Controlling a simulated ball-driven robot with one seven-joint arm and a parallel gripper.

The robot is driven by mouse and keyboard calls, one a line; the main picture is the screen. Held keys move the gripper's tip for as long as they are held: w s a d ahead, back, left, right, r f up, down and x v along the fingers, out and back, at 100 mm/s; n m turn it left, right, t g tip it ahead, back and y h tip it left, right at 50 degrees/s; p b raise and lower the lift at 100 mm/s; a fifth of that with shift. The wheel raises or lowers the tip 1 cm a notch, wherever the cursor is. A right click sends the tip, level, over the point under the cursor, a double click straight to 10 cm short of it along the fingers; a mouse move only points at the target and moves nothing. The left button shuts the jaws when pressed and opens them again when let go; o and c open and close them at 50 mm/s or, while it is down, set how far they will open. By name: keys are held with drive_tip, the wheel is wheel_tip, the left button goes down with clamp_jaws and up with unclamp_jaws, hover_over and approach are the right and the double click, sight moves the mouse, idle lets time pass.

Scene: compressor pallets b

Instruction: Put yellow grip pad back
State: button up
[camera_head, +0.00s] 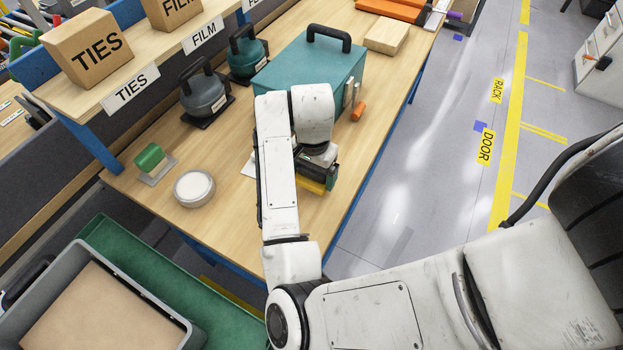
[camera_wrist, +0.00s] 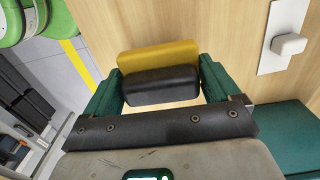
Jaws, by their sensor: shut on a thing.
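My gripper (camera_head: 320,176) is over the wooden bench, in front of the teal case. In the wrist view my gripper (camera_wrist: 160,78) has its two green fingers on either side of a block with a black near part and a yellow far part. The yellow part is the yellow grip pad (camera_wrist: 158,56); its yellow also shows under the gripper in the head view (camera_head: 311,186). The fingers are shut on it. The bench surface lies below it; I cannot tell whether it touches. My arm hides part of the bench.
The teal case (camera_head: 312,66) stands behind the gripper, with an orange item (camera_head: 358,111) beside it. A grey bin (camera_head: 165,315) is at lower left.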

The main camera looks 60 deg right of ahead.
sight(312, 181)
drive_tip(key=shift+w+f+p, duration=0.15)
drive_tip(key=shift+f+p, duration=0.3)
drive_tip(key=shift+f, duration=1.25)
drive_tip(key=shift+f, duration=0.2)
drive_tip(key=o, duration=0.8)
wheel_tip(312, 181, up, 12)
drive_tip(key=shift+r, duration=0.2)
